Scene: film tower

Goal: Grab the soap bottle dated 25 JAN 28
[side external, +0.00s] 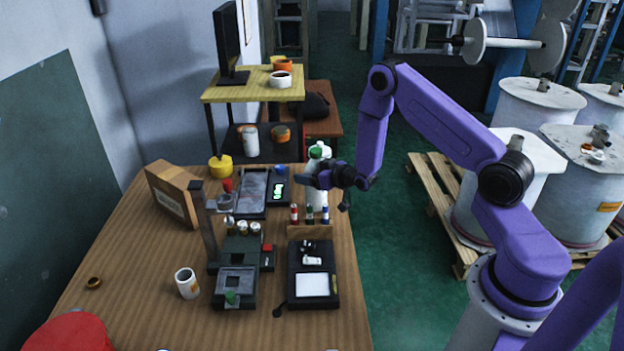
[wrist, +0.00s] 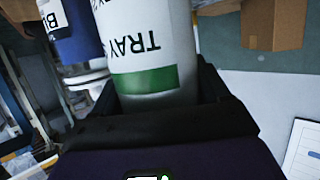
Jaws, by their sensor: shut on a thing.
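A white bottle (wrist: 150,35) with upside-down black lettering reading "TRAY" and a green band fills the space between my fingers in the wrist view. My gripper (wrist: 158,90) is shut on it. No date can be read on the part that shows. In the side view, my gripper (side external: 316,180) is at white bottles at the table's right edge, and a green top (side external: 316,152) shows above it. The gripper hides part of the bottles there. I cannot tell whether the held bottle is lifted.
Small red- and blue-marked vials (side external: 309,213) stand in a wooden rack just in front. A scale (side external: 312,284), a dark stand device (side external: 236,272), a white mug (side external: 187,283) and a cardboard box (side external: 172,194) share the table. A blue labelled container (wrist: 72,30) shows beside the bottle.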

